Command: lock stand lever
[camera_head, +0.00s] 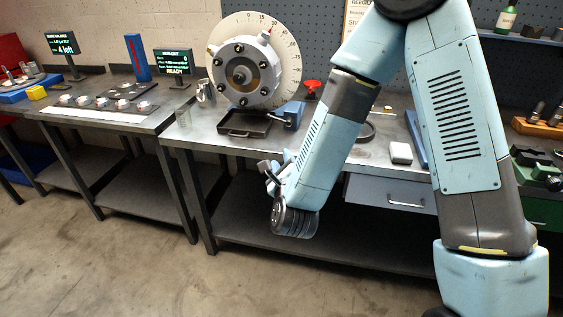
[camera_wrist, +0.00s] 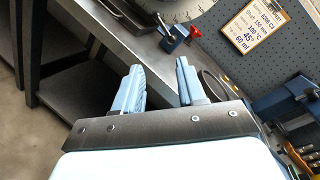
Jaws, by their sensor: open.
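The balancing stand holds a round rotor (camera_head: 241,72) with dark bolts around its face, in front of a white graduated dial (camera_head: 291,55). A blue block (camera_head: 290,112) sits at the stand's lower right; it also shows in the wrist view (camera_wrist: 176,38). A red knob-like part (camera_head: 311,85) stands behind it to the right, also in the wrist view (camera_wrist: 195,32). I cannot tell for sure which of these is the lever. My gripper (camera_head: 268,172) is in front of and below the bench edge, apart from both. In the wrist view its fingers (camera_wrist: 159,72) are spread and empty.
A black tray (camera_head: 244,125) lies under the rotor. The left table holds weights and screens, one reading READY (camera_head: 175,71). A drawer (camera_head: 390,193) hangs below the bench.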

